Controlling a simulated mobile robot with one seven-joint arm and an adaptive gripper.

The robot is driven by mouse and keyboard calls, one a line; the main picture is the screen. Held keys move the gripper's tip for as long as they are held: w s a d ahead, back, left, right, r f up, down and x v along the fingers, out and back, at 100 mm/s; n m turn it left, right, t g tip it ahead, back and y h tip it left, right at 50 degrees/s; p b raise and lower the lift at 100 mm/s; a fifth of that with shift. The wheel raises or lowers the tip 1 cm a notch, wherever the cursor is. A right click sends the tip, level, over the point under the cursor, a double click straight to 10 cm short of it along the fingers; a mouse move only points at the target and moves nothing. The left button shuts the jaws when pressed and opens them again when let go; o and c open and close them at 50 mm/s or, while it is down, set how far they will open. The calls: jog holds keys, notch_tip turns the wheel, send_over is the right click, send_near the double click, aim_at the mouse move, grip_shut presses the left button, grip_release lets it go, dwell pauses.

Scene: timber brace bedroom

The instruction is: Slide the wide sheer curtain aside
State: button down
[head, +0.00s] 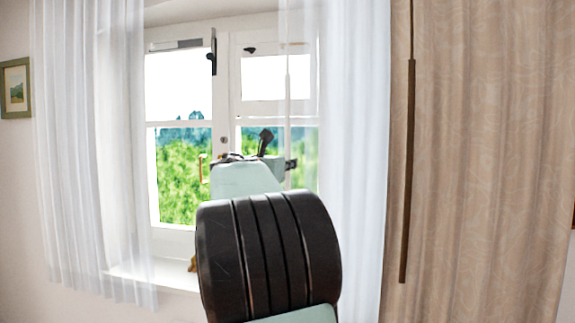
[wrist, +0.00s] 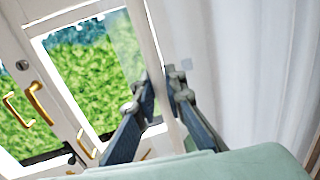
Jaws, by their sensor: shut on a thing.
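The right-hand sheer white curtain (head: 352,120) hangs over the right part of the window, its thin left edge letting the window frame show through. It fills the right side of the wrist view (wrist: 235,70). A slim pale vertical rod (head: 287,85) hangs near that left edge. My gripper (head: 277,150) is at this edge, in front of the window, partly hidden by my own arm. In the wrist view my gripper (wrist: 160,82) has its two dark fingers close together on either side of a narrow pale strip at the curtain's edge. I cannot tell whether this strip is rod or cloth.
A second sheer curtain (head: 85,130) hangs at the left of the window. A beige patterned drape (head: 480,150) with a dark brown rod (head: 408,170) hangs at the right. The window (head: 180,130) has brass handles and a white sill (head: 160,275). A small framed picture (head: 16,88) hangs far left.

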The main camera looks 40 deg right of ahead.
aim_at(361, 127)
dwell(0.3)
jog(key=s+d+b, duration=0.1)
jog(key=s+d, duration=0.3)
jog(key=s+d+b, duration=0.1)
jog(key=s+d, duration=0.3)
jog(key=s, duration=0.1)
jog(key=s+d+b, duration=0.1)
jog(key=s+d, duration=0.3)
jog(key=s, duration=0.1)
jog(key=shift+s+d+b, duration=0.15)
jog(key=shift+s+b, duration=0.05)
jog(key=shift+b, duration=0.2)
jog(key=c, duration=2)
grip_release()
jog(key=shift+r, duration=4.95)
jog(key=shift+r, duration=0.1)
